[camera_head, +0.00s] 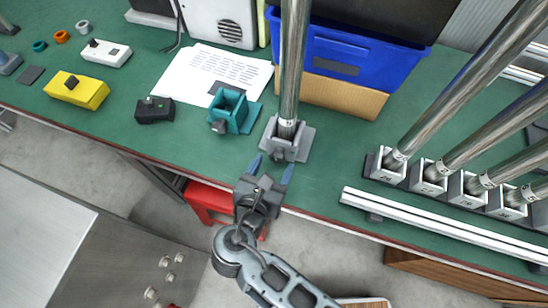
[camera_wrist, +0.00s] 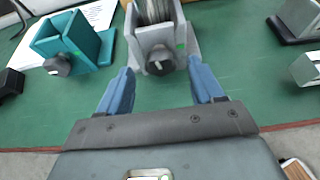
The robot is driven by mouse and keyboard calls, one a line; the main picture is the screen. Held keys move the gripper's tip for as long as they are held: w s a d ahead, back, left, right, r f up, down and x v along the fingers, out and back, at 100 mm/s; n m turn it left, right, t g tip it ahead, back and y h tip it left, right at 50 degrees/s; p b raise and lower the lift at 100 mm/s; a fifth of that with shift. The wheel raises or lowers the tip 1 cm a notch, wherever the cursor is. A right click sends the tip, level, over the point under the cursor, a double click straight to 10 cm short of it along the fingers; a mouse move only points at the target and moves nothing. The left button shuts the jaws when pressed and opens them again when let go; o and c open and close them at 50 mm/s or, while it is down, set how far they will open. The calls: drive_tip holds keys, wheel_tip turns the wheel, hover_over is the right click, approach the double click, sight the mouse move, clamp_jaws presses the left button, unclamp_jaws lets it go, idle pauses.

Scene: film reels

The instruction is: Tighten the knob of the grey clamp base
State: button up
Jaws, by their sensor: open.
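The grey clamp base (camera_head: 288,145) stands near the front edge of the green table with a tall shiny metal pole (camera_head: 292,70) upright in it. In the wrist view the grey clamp base (camera_wrist: 190,30) shows its dark round knob (camera_wrist: 160,61) with a light mark, on the side facing me. My gripper (camera_head: 271,168) is open, its blue fingers pointing at the clamp base. In the wrist view my gripper (camera_wrist: 162,78) has one finger on each side of the knob, slightly short of it, with nothing held.
A teal clamp base (camera_head: 229,111) with its own knob (camera_wrist: 57,64) stands left of the grey one. A blue bin (camera_head: 340,55) is behind. A row of clamped poles (camera_head: 428,177) and a metal rail (camera_head: 440,226) lie right. Table is clear between.

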sight(278, 158)
drive_tip(key=shift+x, duration=1.4)
drive_tip(key=shift+c, duration=0.3)
drive_tip(key=c, duration=1)
